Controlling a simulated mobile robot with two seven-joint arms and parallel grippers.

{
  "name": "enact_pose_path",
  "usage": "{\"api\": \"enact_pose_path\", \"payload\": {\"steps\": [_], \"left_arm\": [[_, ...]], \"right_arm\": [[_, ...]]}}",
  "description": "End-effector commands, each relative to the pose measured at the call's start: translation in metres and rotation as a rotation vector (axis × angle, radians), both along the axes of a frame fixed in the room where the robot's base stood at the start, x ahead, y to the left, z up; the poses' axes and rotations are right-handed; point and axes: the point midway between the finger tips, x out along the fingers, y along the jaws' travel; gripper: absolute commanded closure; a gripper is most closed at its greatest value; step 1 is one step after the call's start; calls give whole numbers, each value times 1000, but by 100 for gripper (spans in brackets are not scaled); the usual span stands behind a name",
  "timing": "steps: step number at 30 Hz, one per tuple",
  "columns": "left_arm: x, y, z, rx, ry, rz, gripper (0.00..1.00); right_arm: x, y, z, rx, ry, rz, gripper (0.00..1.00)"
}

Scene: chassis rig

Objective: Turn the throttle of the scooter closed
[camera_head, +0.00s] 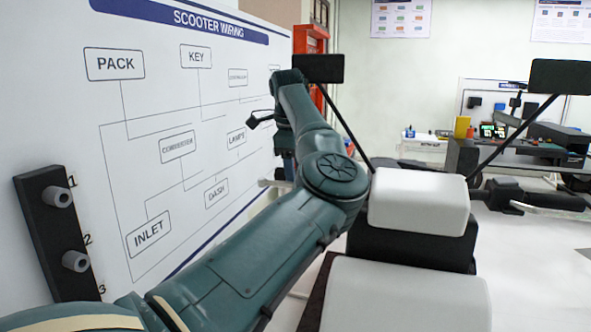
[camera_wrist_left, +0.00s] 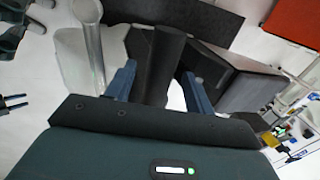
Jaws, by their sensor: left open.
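In the left wrist view, my left gripper (camera_wrist_left: 158,70) is open. A dark cylindrical grip (camera_wrist_left: 163,62) lies between its two blue fingers, with gaps visible on both sides. I cannot tell the grip's turn angle.
Two black mirrors, left (camera_head: 318,68) and right (camera_head: 560,76), rise on thin stalks. A wiring board (camera_head: 165,225) stands close on the left with a dark peg bracket (camera_head: 50,235). A red cabinet (camera_head: 309,45) and a workbench (camera_head: 520,150) are behind. Floor at right is clear.

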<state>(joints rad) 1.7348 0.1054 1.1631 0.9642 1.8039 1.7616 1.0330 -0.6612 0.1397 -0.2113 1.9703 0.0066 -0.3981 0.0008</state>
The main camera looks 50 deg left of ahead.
Motion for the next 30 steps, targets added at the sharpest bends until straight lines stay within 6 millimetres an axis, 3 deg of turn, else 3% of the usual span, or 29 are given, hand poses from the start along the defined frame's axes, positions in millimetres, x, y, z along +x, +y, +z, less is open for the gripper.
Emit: {"api": "enact_pose_path", "payload": {"steps": [4,13,30], "left_arm": [[2,1,-10,1,0,0,47],[3,1,-13,0,-1,0,47],[3,1,-12,0,0,0,91]], "right_arm": [[3,0,1,-3,-3,2,47],[3,-1,-2,-6,0,4,47],[3,0,1,-4,-4,4,47]]}}
